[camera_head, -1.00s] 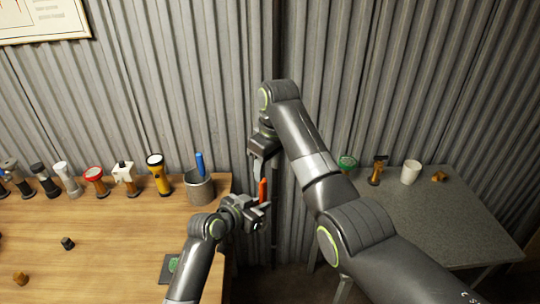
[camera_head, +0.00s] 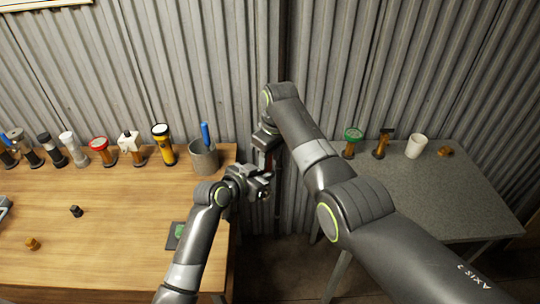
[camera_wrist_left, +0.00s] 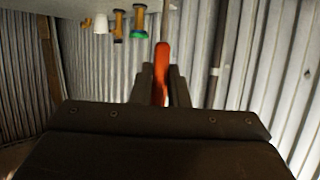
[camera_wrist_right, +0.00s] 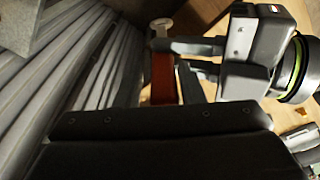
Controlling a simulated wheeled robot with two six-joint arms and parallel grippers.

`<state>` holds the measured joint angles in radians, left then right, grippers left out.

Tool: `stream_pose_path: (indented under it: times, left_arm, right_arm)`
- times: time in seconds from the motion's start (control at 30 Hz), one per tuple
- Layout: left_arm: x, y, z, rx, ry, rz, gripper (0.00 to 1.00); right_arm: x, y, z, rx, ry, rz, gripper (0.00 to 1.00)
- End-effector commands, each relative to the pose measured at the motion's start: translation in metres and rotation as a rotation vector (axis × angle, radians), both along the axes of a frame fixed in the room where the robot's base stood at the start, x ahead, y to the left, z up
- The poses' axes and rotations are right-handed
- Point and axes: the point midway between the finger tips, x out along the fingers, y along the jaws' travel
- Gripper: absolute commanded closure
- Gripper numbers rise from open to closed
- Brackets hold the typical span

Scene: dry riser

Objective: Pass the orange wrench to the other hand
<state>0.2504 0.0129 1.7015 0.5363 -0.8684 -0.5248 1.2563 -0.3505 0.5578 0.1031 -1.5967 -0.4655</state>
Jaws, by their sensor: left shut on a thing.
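The orange wrench (camera_wrist_right: 162,78) shows in the right wrist view as a red-orange handle with a pale ring end (camera_wrist_right: 161,25). In the head view only a bit of its handle (camera_head: 262,160) shows between the two grippers. My left gripper (camera_head: 264,184) is shut on the wrench, and the handle sticks out past its fingers in the left wrist view (camera_wrist_left: 161,75). My right gripper (camera_head: 266,148) is above it, pointing down. Its fingers are open, one on each side of the handle, in the right wrist view.
A grey table (camera_head: 440,200) on the right holds a white cup (camera_head: 416,147) and small items. A gap separates the tables before the corrugated wall.

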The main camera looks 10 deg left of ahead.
Motion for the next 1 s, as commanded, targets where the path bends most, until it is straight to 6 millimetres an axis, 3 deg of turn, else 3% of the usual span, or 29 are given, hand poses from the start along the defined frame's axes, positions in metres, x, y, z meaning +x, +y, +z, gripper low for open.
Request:
stream_pose_path:
  times: [0.03,0.27,0.3,0.5,0.83,1.0]
  left_arm:
    - [0.0,0.0,0.001,-0.001,-0.002,0.0,1.0]
    - [0.0,0.0,0.001,-0.001,-0.002,0.0,1.0]
    - [0.0,0.0,0.001,-0.001,-0.003,0.0,0.84]
    - [0.0,0.0,0.001,0.0,-0.001,0.0,0.6]
    - [-0.002,0.001,0.001,0.0,0.0,0.0,0.6]
    - [-0.016,0.009,0.007,0.002,-0.002,0.001,0.6]
  right_arm:
    - [0.0,0.0,0.0,0.0,0.0,0.0,0.72]
    - [0.001,-0.001,0.0,0.0,-0.003,-0.002,1.0]
    - [0.001,-0.001,0.001,0.0,-0.004,-0.003,1.0]
    - [0.001,-0.001,0.001,0.0,-0.003,-0.001,1.0]
    - [0.0,0.0,0.001,0.0,-0.001,0.0,1.0]
    - [0.0,0.0,0.001,0.0,-0.001,0.0,1.0]
